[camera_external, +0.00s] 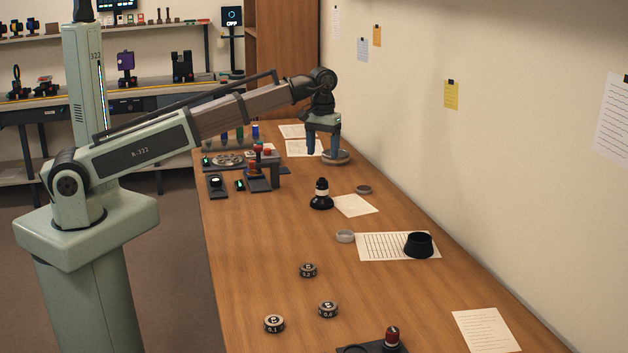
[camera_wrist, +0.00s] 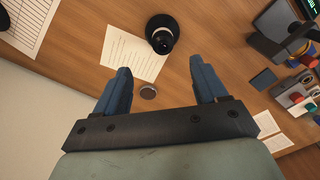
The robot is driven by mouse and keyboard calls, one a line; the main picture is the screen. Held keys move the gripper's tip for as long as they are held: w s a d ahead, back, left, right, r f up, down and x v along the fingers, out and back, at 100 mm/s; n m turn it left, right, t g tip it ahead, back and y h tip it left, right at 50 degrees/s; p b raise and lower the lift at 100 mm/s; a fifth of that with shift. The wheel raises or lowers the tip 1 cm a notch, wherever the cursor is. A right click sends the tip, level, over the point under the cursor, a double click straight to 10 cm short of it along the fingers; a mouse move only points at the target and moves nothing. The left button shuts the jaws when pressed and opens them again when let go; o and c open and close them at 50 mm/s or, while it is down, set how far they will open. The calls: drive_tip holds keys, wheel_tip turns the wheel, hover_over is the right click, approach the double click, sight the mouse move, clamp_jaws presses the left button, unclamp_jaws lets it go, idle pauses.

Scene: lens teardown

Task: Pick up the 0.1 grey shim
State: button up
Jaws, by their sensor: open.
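The grey shim marked 0.1 (camera_external: 274,323) lies flat on the wooden table near the front left of the external view. Two similar shims lie close by: one marked 0.6 (camera_external: 328,309) to its right, and another (camera_external: 308,270) further back whose mark is hard to read. My gripper (camera_external: 323,152) is at the far end of the table, pointing down, well away from the shims. In the wrist view my gripper (camera_wrist: 160,68) is open, with its blue fingers apart and nothing held. No numbered shim shows in the wrist view.
A black bottle-like part (camera_external: 321,195) stands mid-table, also in the wrist view (camera_wrist: 162,34). A black cone (camera_external: 419,245) stands on paper at right. A dark base with a red-topped part (camera_external: 392,338) is at the front. The wall borders the right side.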

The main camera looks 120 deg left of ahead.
drive_tip(key=w+d+m, duration=0.3)
drive_tip(key=w+d, duration=0.8)
drive_tip(key=d, duration=0.1)
drive_tip(key=n, duration=0.9)
hover_over(274, 320)
drive_tip(key=f, duration=0.2)
drive_tip(key=shift+s+f, duration=0.1)
drive_tip(key=shift+f, duration=6.65)
